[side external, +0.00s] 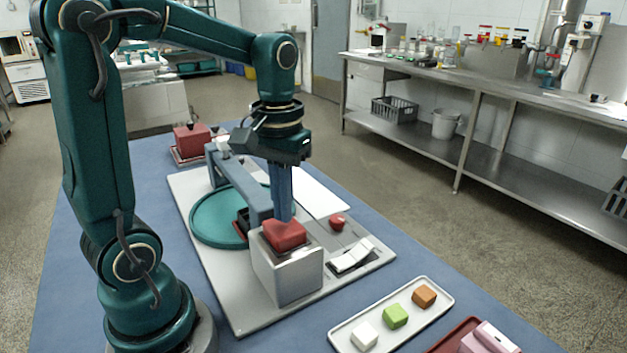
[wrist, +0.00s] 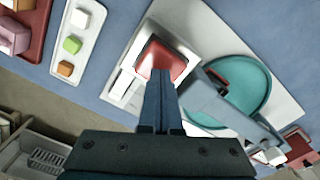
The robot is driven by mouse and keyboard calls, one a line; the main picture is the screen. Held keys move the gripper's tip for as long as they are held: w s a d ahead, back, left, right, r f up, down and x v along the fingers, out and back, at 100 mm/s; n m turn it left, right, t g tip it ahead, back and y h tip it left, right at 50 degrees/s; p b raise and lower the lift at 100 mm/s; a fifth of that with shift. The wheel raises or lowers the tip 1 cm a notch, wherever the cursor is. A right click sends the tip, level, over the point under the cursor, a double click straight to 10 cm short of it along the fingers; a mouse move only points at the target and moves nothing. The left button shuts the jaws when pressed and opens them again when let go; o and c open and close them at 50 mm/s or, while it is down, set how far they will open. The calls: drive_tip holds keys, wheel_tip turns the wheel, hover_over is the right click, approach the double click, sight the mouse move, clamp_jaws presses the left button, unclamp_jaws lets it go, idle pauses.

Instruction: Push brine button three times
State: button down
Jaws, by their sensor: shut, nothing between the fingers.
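A large red button (side external: 284,238) with a square cap sits on top of a grey metal box (side external: 288,275). It also shows in the wrist view (wrist: 163,58). No label is readable, so I cannot tell for certain that this is the brine button. My gripper (side external: 286,215) points straight down with its fingers together and empty. The fingertips are at the back part of the red cap in the side view and overlap the cap in the wrist view (wrist: 160,74). I cannot tell whether they touch it or hover just above.
A small red knob (side external: 337,222) and a white rocker switch (side external: 352,255) lie right of the box. A grey-blue arm (side external: 240,185) over a teal disc (side external: 215,216) stands close behind. A white tray (side external: 391,343) with colored cubes is at the front right.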

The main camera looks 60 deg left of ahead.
sight(284, 225)
drive_tip(key=shift+f, duration=1.5)
idle(0.4)
drive_tip(key=shift+r, duration=3.8)
drive_tip(key=shift+f, duration=2)
